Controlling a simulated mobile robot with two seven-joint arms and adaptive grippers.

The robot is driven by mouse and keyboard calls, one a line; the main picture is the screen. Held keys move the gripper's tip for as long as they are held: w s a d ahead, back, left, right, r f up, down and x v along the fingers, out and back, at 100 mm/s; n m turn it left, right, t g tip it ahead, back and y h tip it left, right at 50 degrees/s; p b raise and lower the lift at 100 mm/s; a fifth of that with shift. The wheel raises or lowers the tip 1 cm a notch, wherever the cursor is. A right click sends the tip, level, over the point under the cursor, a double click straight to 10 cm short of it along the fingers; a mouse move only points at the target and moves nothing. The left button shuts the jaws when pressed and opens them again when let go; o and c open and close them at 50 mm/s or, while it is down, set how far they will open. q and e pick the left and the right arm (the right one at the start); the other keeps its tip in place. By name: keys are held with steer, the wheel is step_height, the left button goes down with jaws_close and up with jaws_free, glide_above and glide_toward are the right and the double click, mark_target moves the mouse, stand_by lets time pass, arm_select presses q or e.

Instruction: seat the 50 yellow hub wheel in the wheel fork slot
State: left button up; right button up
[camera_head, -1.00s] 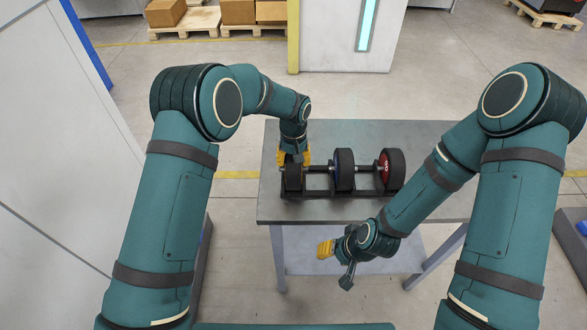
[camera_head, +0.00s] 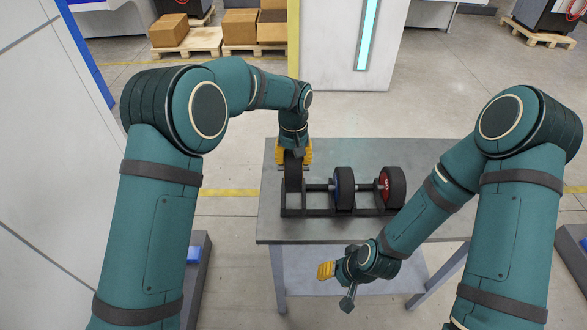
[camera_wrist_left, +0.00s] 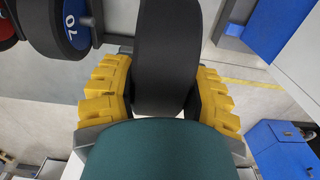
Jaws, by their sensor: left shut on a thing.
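My left gripper (camera_head: 293,160) is shut on a black wheel (camera_head: 292,172), with its yellow fingers on either side of the rim. The wheel stands upright above the left end of the black fork rack (camera_head: 330,211), higher than the other two wheels. Its hub colour is hidden in both views. In the left wrist view the wheel (camera_wrist_left: 166,55) sits between the yellow finger pads (camera_wrist_left: 160,95). Whether its lower edge touches the left fork I cannot tell. My right gripper (camera_head: 326,271) is low in front of the table, apart from the rack; its finger gap is unclear.
A blue-hub wheel (camera_head: 343,188) and a red-hub wheel (camera_head: 391,187) stand in the rack to the right. The blue one shows "70" in the left wrist view (camera_wrist_left: 70,25). The grey table (camera_head: 430,155) is clear behind the rack. Boxes on pallets (camera_head: 240,28) are far back.

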arm_select(q)
step_height(320, 180, up, 2)
steer(key=shift+r, duration=0.1)
steer(key=shift+r+p, duration=1.45)
steer(key=shift+r, duration=1.3)
steer(key=shift+f, duration=0.1)
